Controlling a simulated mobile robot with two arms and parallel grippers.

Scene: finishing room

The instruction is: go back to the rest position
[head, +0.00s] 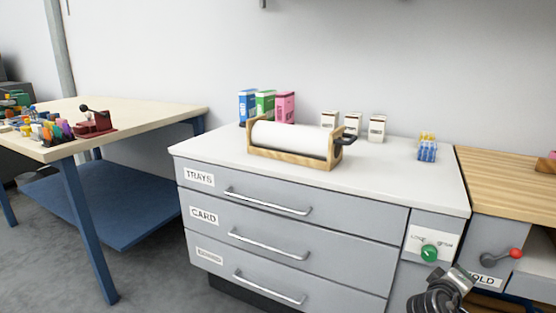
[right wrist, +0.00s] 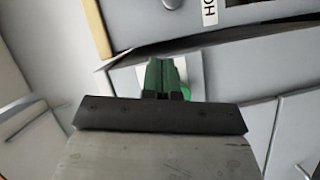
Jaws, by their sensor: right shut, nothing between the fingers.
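My right gripper (head: 465,273) is at the bottom right of the head view, in front of the grey cabinet (head: 300,250). It is shut and empty. A round green knob (head: 429,253) on a white panel sits just left of it in that view. In the right wrist view the closed fingers (right wrist: 166,70) are in front of the white panel, and part of the green knob (right wrist: 184,94) shows beside them. I cannot tell whether they touch. My left gripper is not in view.
A paper roll (head: 290,137) on a wooden holder, several boxes and small blue bottles (head: 427,151) stand on the cabinet top. A lever with a red ball (head: 516,253) is right of my gripper. A blue-legged table (head: 135,112) is at left, with open floor before it.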

